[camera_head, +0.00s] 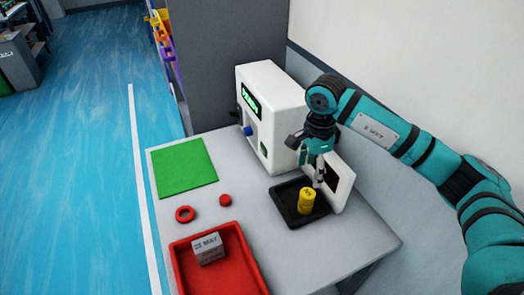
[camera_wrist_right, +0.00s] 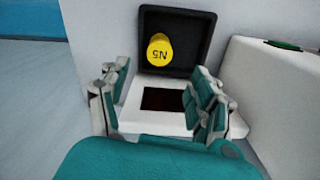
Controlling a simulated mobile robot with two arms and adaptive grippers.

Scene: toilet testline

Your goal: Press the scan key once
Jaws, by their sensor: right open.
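My right gripper (camera_head: 319,168) is open and hangs over the work table, close to a white panel with a dark screen (camera_head: 333,176). In the right wrist view the open fingers of the gripper (camera_wrist_right: 162,88) frame the dark screen (camera_wrist_right: 164,99), with nothing between them. A yellow cylinder (camera_head: 306,201) stands in a black tray (camera_head: 290,214) in front of the panel; in the right wrist view the cylinder (camera_wrist_right: 159,51) shows the marking N5. A white machine (camera_head: 268,107) has a lit green display, a blue knob (camera_head: 248,131) and a green button (camera_head: 264,148). I cannot tell which part is the scan key.
A green mat (camera_head: 184,167), a red ring (camera_head: 185,214) and a red disc (camera_head: 225,200) lie on the left of the table (camera_head: 337,251). A red bin (camera_head: 237,278) at the front holds a grey box (camera_head: 207,248). A wall rises behind the table.

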